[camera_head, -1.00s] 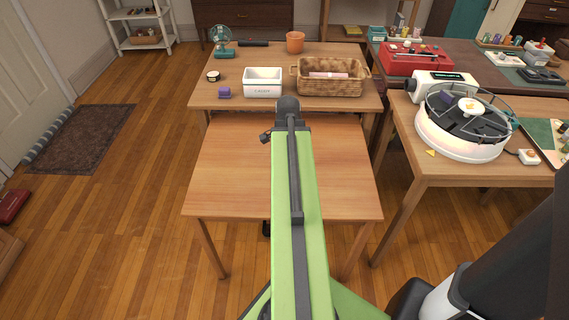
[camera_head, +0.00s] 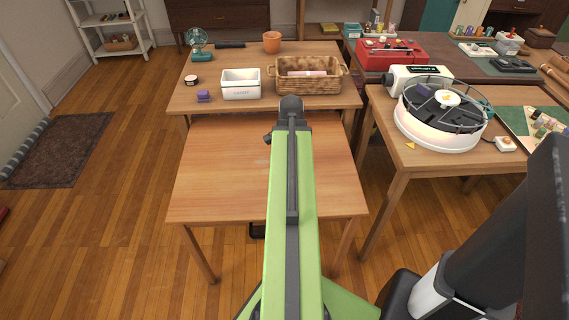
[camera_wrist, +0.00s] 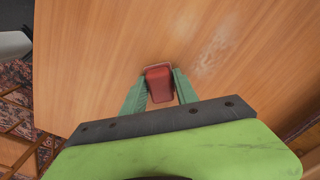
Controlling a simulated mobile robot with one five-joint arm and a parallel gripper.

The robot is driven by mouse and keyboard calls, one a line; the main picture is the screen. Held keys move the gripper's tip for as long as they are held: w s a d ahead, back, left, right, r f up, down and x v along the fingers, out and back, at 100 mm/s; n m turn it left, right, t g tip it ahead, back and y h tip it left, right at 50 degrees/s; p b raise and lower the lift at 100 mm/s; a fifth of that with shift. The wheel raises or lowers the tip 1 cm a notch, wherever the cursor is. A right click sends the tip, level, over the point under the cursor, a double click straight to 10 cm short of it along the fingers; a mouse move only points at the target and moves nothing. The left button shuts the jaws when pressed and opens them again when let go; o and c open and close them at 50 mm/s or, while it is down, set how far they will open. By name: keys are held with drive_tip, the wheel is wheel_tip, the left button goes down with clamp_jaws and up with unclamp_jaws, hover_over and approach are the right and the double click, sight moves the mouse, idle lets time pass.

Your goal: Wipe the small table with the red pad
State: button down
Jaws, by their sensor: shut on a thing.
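The small table (camera_head: 215,185) is a bare wooden table directly in front of me, partly hidden by my green arm in the head view. In the wrist view its top (camera_wrist: 100,50) fills most of the picture. The red pad (camera_wrist: 160,84) is between the two green fingers of my gripper (camera_wrist: 160,90), which is shut on it. The pad is over the tabletop; I cannot tell whether it touches the wood. A whitish smudge (camera_wrist: 216,46) lies on the tabletop, right of the pad in the wrist view. The gripper and pad are hidden in the head view.
Behind stands a table with a white caddy (camera_head: 240,84), a wicker basket (camera_head: 308,84), a purple block (camera_head: 203,96) and a terracotta pot (camera_head: 272,42). At right, another table (camera_head: 400,150) holds a round white machine (camera_head: 440,125). Open floor (camera_head: 110,220) lies to the left.

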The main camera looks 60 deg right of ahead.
drive_tip(key=shift+r, duration=0.1)
wheel_tip(320, 180, up, 6)
drive_tip(key=p, duration=0.6)
wheel_tip(320, 180, up, 3)
drive_tip(key=p, duration=0.3)
